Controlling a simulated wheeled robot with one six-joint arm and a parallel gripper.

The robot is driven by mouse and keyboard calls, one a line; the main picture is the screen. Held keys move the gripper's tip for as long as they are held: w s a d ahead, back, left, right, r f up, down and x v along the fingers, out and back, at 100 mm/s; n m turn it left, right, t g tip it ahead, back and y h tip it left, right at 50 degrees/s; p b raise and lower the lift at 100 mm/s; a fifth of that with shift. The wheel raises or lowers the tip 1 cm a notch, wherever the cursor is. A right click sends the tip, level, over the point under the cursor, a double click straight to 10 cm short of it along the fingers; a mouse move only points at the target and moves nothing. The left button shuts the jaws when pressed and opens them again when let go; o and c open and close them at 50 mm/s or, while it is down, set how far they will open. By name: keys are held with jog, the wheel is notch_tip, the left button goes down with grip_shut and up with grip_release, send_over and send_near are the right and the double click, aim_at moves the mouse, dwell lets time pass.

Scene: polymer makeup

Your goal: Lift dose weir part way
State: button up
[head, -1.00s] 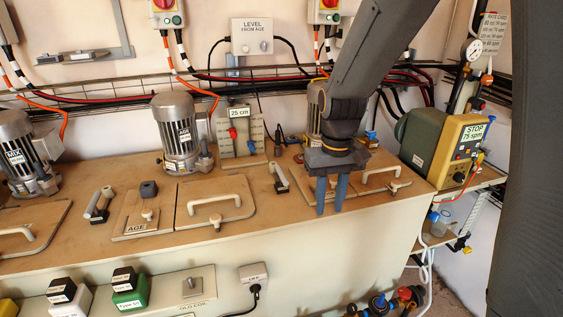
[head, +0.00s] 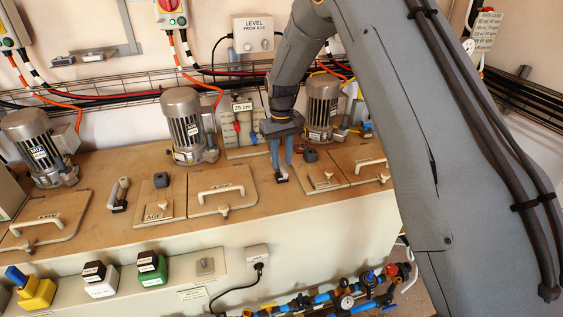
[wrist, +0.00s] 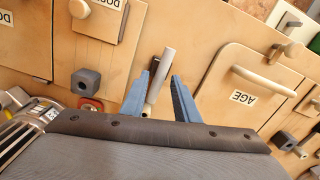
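The dose weir is a pale bar handle (wrist: 163,72) on the wooden tank top, between the AGE lid (wrist: 240,90) and the DOSE lids in the wrist view. In the head view only its dark lower end (head: 282,179) shows clearly, below my fingers. My gripper (head: 281,163) points down over it with two blue fingers. In the wrist view the gripper (wrist: 165,72) is open, with one finger on each side of the handle and gaps between. I cannot tell how far down the fingers reach along the handle.
A similar handle (head: 119,194) stands left of the AGE lids. A motor (head: 187,127) and the 25 cm gauge block (head: 243,125) stand behind. A small dark block (head: 310,155) sits right of my gripper. My arm covers the right side.

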jog(key=shift+f+p, duration=0.35)
jog(key=shift+f, duration=1)
jog(key=shift+c, duration=0.4)
grip_shut()
jog(key=shift+r+p, duration=0.3)
jog(key=shift+r, duration=1.75)
jog(key=shift+o, duration=0.4)
grip_release()
jog(key=shift+r, duration=0.1)
